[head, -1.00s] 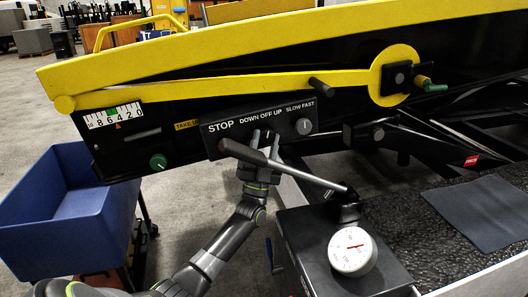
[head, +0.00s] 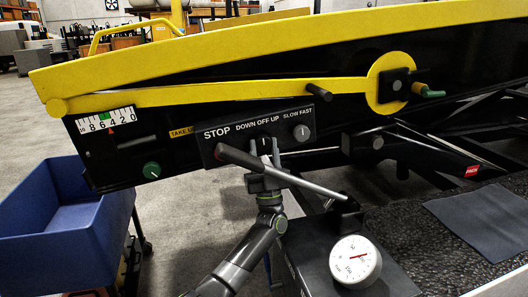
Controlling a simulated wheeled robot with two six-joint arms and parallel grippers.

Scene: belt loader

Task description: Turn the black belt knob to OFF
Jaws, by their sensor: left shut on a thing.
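The black belt knob (head: 264,141) is on the black control panel (head: 292,136), below the "DOWN OFF UP" label and between "STOP" and "SLOW FAST". My left gripper (head: 265,149) reaches up from below, with its fingers at the panel on both sides of the knob, shut on it. The fingers hide most of the knob, so I cannot tell which label it points to. My right gripper is not in view.
A lever with a dark grip (head: 240,156) and grey bar (head: 311,184) crosses in front of my left gripper. A grey knob (head: 301,132) is right of the black one. A green knob (head: 152,170), yellow bar (head: 220,94) and dial gauge (head: 355,261) are nearby.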

